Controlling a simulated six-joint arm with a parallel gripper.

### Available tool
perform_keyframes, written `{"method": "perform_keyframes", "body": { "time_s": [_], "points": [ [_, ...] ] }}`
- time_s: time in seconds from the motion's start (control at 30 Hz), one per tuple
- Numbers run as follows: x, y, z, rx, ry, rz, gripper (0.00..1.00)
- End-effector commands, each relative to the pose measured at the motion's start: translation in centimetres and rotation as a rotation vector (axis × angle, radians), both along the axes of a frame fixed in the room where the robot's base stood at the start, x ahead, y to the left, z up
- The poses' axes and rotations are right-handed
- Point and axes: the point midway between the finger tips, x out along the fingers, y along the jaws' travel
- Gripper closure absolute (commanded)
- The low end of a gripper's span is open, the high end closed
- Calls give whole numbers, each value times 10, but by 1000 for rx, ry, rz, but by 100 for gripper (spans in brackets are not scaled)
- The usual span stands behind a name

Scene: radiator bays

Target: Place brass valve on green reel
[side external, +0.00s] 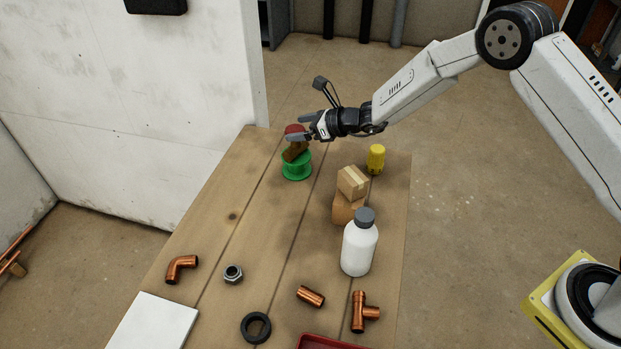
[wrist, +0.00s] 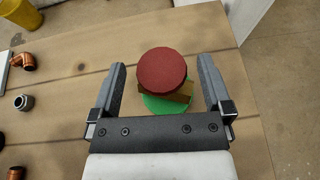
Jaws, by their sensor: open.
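The brass valve (side external: 296,151) with its round red handle (wrist: 162,73) rests on top of the green reel (side external: 297,171) near the far end of the table. In the side view the valve looks tilted. In the wrist view its brass body (wrist: 172,96) shows below the handle, and the reel's green rim (wrist: 166,106) shows beneath. My gripper (side external: 300,137) is at the height of the valve's top; in the wrist view its fingers (wrist: 161,82) are open on either side of the valve, with visible gaps. Much of the reel's top is hidden by the valve.
A yellow cylinder (side external: 376,159), stacked cardboard boxes (side external: 352,182) and a white bottle (side external: 359,250) stand to the right. Copper fittings (side external: 181,268), a nut (side external: 233,275), a black ring (side external: 256,327) and a white slab (side external: 152,324) lie nearer. The table's left middle is largely clear.

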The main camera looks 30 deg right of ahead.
Motion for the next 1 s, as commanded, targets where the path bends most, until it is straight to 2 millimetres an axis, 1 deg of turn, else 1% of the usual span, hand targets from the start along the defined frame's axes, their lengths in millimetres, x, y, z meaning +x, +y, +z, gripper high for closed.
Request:
{"method": "perform_keyframes", "body": {
  "time_s": [0.27, 0.8, 1.0],
  "points": [
    [-15, -14, 9, 0, 0, -2, 0],
    [-65, -56, 36, 1, -1, -2, 0],
    [-78, -68, 43, 0, 0, -1, 0]
  ]
}}
